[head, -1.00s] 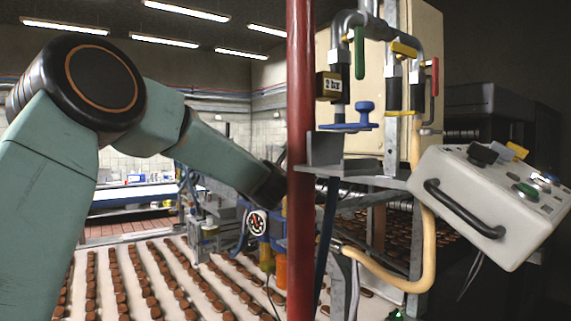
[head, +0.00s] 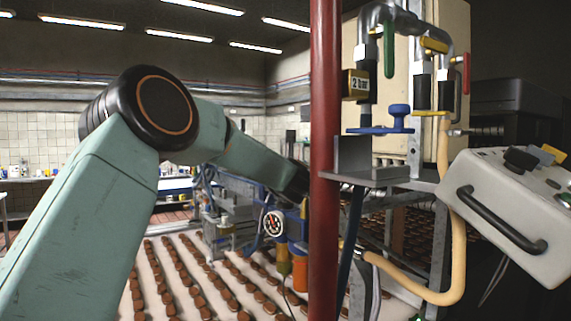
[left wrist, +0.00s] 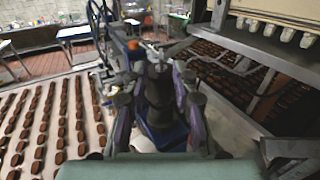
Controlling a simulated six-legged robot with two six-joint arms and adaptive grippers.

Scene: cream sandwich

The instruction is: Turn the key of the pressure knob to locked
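In the head view my left gripper (head: 298,190) is partly hidden by the red pole, beside blue and yellow fittings with a round dial (head: 274,224). In the left wrist view my left gripper (left wrist: 157,85) has its two purple-grey fingers spread apart, with a dark cylindrical part (left wrist: 159,105) between them. I cannot tell whether they touch it. The key of the pressure knob cannot be made out. My right gripper is in neither view.
A red vertical pole (head: 325,230) stands in front of the fittings. Pipes with valves and a blue handle (head: 385,128) are right of it. A grey control box (head: 515,205) is at the far right. Rows of brown biscuits (head: 170,275) lie on the white conveyor below.

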